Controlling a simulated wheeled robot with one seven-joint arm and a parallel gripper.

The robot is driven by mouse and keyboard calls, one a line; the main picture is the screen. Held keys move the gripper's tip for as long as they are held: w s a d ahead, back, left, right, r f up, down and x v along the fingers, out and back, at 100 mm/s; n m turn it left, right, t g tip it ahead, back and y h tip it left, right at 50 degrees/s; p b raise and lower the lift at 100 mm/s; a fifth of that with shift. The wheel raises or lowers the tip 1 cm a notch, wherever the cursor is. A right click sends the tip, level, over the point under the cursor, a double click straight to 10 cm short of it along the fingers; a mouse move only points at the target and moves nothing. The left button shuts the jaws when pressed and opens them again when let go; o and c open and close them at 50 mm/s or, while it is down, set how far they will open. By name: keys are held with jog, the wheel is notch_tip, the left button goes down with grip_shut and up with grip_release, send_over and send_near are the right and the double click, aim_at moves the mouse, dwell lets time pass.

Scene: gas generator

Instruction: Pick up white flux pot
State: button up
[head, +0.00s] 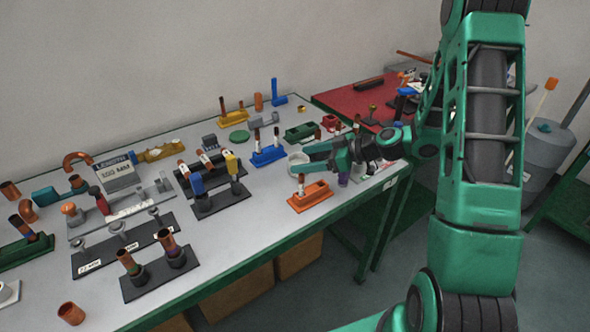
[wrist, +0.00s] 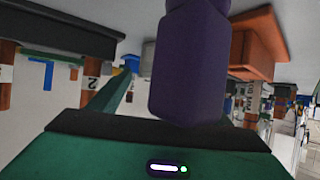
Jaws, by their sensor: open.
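The white flux pot (head: 296,160) appears in the head view as a small round whitish pot, low on the grey bench behind the orange holder. My gripper (head: 307,158) is open and lies low over the bench, with its fingertips reaching left to the pot. The fingers partly cover the pot, and I cannot tell whether they touch it. In the wrist view a dark purple block (wrist: 188,65) fills the middle and hides most of the space ahead. One green finger (wrist: 110,92) shows to its left.
An orange holder (head: 311,197) with a copper tube stands just in front of my gripper. A blue holder (head: 268,156) with tubes is left of the pot, and a green tray (head: 299,132) is behind it. The purple block (head: 343,179) stands under my wrist near the bench edge.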

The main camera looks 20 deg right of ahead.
aim_at(298, 160)
jog(key=shift+x, duration=1.6)
jog(key=shift+d, duration=0.1)
jog(key=c, duration=1.2)
jog(key=shift+r, duration=0.15)
